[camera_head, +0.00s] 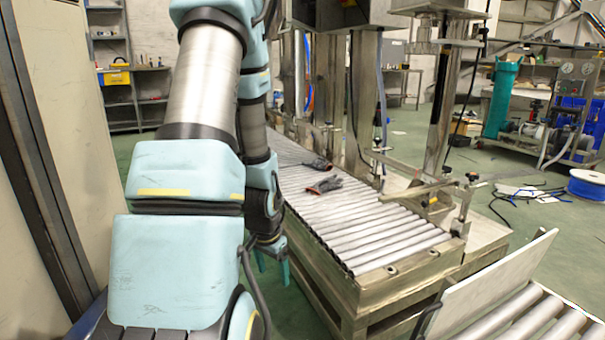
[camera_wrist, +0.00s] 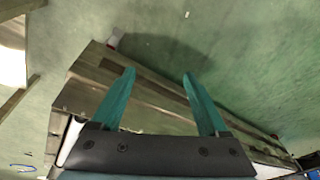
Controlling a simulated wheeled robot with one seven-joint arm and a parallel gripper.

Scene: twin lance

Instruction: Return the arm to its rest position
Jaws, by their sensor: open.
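My arm, light blue with silver and black sections, fills the left of the head view. My gripper (camera_head: 273,268) hangs down at the arm's end, beside the left side of the roller conveyor. In the wrist view my gripper (camera_wrist: 158,92) shows two teal fingers spread apart, with nothing between them. Behind the fingers are a long grey metal edge (camera_wrist: 150,88) and the green floor (camera_wrist: 250,60). The arm hides part of the head view behind it.
The roller conveyor (camera_head: 370,228) stands right of my gripper, with dark gloves (camera_head: 325,185) on its rollers. A pale panel (camera_head: 490,285) and more rollers (camera_head: 530,325) are at lower right. A tall beige cabinet (camera_head: 60,120) is close on the left. Green floor (camera_head: 300,310) shows between arm and conveyor.

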